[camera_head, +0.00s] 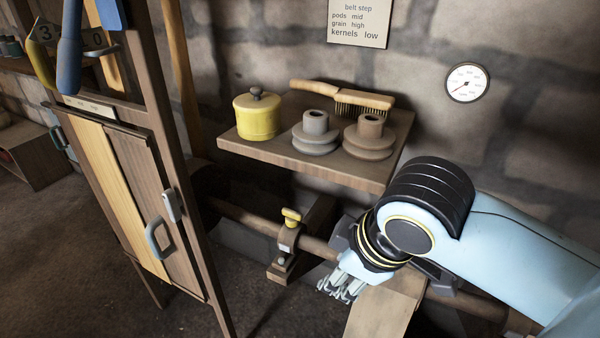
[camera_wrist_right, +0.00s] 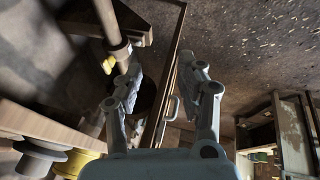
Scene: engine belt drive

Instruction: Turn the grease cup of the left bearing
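The grease cup (camera_head: 291,216) is a small yellow knob on top of the bearing block (camera_head: 287,240), which sits around a brown horizontal shaft (camera_head: 250,217). In the right wrist view the yellow cup (camera_wrist_right: 108,65) shows just left of the left finger, outside the gap between the fingers. My right gripper (camera_head: 338,288) is right of and lower than the cup in the head view, apart from it. In the right wrist view its fingers (camera_wrist_right: 164,75) are spread and empty. My right arm hides part of the shaft. My left gripper is not in view.
A wooden shelf (camera_head: 290,157) above the shaft holds a yellow lidded pot (camera_head: 256,117), two pulleys (camera_head: 316,135) and a brush (camera_head: 350,97). A wooden cabinet (camera_head: 140,190) stands left of the bearing. A round gauge (camera_head: 467,83) is on the wall.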

